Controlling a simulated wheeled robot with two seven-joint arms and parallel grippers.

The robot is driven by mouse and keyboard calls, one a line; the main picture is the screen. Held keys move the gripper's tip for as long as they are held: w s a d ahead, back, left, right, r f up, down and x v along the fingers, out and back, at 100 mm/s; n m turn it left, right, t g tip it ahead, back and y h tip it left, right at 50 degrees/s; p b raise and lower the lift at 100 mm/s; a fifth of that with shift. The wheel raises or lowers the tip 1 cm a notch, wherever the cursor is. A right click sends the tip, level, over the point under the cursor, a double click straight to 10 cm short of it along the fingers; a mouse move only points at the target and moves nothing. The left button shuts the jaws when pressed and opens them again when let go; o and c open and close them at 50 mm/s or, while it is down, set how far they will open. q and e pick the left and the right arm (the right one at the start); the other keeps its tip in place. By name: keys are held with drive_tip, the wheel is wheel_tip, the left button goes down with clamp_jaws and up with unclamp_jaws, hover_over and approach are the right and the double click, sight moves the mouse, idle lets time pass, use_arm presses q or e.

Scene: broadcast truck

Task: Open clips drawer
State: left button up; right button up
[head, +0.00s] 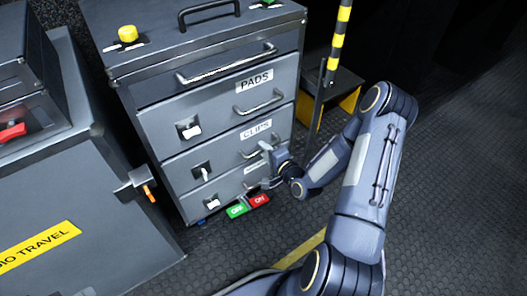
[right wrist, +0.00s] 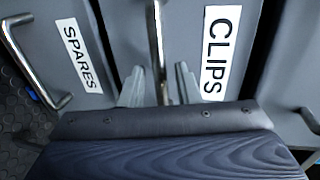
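The clips drawer is the middle labelled drawer of a grey cabinet (head: 115,60); its front (head: 222,153) looks flush with its neighbours. Its white CLIPS label (head: 256,129) also shows in the right wrist view (right wrist: 221,52). Its bar handle (right wrist: 157,45) is below the label. My right gripper (head: 268,150) is at this handle. In the right wrist view, its two fingers (right wrist: 159,90) stand on either side of the bar, with gaps visible. The gripper partly hides the handle in the head view. My left gripper is out of view.
The PADS drawer (head: 215,105) is above and the SPARES drawer (head: 228,190) below. White latch levers (head: 202,173) sit on the left of the fronts. Green and red tags (head: 237,211) lie near the cabinet foot. A striped post (head: 340,38) stands right; a grey case (head: 60,190) stands left.

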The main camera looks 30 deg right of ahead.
drive_tip(key=shift+w+f, duration=0.1)
drive_tip(key=shift+w, duration=0.55)
clamp_jaws()
